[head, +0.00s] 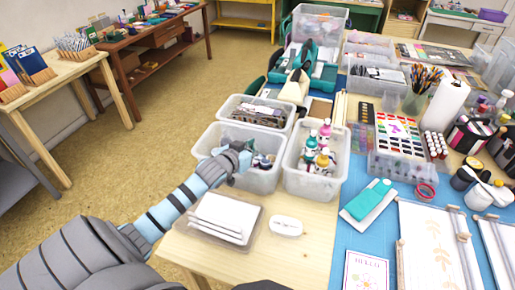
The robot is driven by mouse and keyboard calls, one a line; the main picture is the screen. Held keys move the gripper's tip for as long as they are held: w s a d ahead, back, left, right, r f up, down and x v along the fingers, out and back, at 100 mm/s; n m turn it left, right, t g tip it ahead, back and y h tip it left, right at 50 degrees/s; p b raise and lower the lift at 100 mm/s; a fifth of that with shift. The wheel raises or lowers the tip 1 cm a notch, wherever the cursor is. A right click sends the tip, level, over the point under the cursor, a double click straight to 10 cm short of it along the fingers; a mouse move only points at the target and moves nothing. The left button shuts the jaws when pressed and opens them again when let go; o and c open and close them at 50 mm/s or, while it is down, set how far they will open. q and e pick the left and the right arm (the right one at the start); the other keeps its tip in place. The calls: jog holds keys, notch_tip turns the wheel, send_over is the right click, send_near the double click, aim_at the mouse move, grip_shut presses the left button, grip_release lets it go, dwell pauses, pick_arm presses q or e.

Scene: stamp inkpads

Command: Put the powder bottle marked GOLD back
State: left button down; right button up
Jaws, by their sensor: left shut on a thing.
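My left gripper (240,158) reaches in from the left over the near-left clear bin (210,152). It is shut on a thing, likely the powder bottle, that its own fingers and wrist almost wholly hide. No GOLD marking is readable at this size. Small dark and coloured items (264,161) lie in that bin, just right of the gripper. The clear bin to its right (312,188) holds several bottles with pink, teal and orange colours (322,155). My right gripper is not in view.
Behind is another clear bin (262,113) of packed items. In front are a stack of white cards (215,218) on a tray and a white oval case (286,226). Paints, brushes and a paper roll (446,105) crowd the right. Bare wood shows at the front.

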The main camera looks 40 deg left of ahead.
pick_arm(q)
jog(key=x, duration=0.3)
jog(key=shift+w+r, duration=0.2)
jog(key=shift+w, duration=0.25)
jog(key=shift+w+f, duration=0.15)
jog(key=shift+w, duration=0.05)
jog(key=shift+s+f, duration=0.1)
jog(key=shift+f, duration=0.05)
jog(key=c, duration=1.5)
grip_release()
jog(key=shift+o, duration=0.2)
